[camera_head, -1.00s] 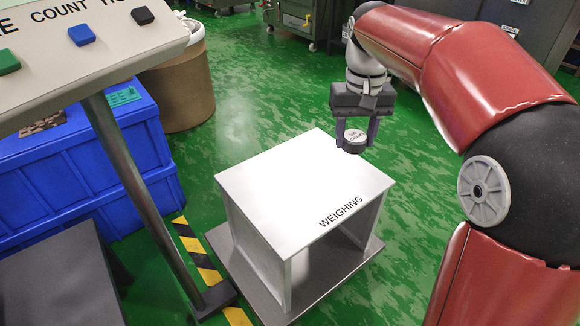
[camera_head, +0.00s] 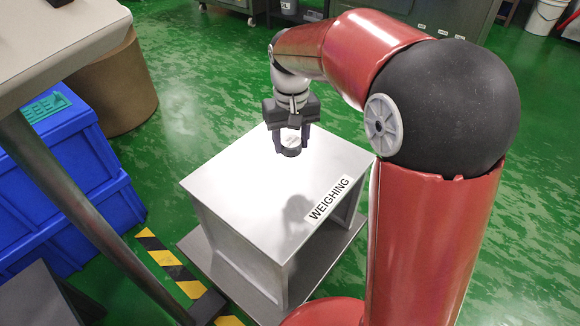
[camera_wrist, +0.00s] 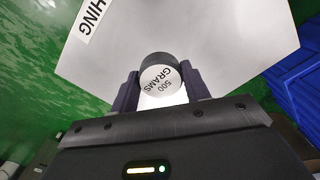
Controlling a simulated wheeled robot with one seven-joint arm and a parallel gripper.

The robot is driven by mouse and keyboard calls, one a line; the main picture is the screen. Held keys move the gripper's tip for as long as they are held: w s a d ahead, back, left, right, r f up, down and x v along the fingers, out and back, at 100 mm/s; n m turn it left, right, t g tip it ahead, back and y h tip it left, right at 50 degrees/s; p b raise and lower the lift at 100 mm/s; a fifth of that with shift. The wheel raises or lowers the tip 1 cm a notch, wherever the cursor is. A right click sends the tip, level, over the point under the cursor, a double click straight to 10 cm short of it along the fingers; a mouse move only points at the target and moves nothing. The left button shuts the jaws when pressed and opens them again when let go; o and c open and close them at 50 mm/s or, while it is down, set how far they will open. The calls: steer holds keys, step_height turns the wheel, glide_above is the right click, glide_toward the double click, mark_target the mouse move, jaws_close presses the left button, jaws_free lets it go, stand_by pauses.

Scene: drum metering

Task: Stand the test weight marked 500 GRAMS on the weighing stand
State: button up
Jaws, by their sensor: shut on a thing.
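The test weight (camera_wrist: 160,80) is a short dark cylinder with a white top that reads 500 GRAMS in the wrist view. My gripper (camera_head: 291,146) is shut on it, one finger on each side. The weight (camera_head: 292,151) also shows in the head view, its label too small to read there. The weighing stand (camera_head: 235,196) is a pale grey table marked WEIGHING. The gripper and weight are over the back part of its top. A shadow falls on the top nearer the label. I cannot tell whether the weight's underside touches the top.
The stand sits on a flat grey base plate (camera_head: 335,262) on the green floor. Blue crates (camera_head: 60,190) and a brown drum (camera_head: 125,85) are at the left. A slanted grey post (camera_head: 75,210) rises at the front left. The rest of the stand's top is clear.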

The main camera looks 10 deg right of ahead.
mark_target(291, 174)
steer(key=shift+f+b, duration=0.6)
steer(key=shift+f, duration=3.2)
steer(key=shift+f, duration=0.2)
steer(key=o, duration=1.3)
steer(key=shift+o, duration=0.2)
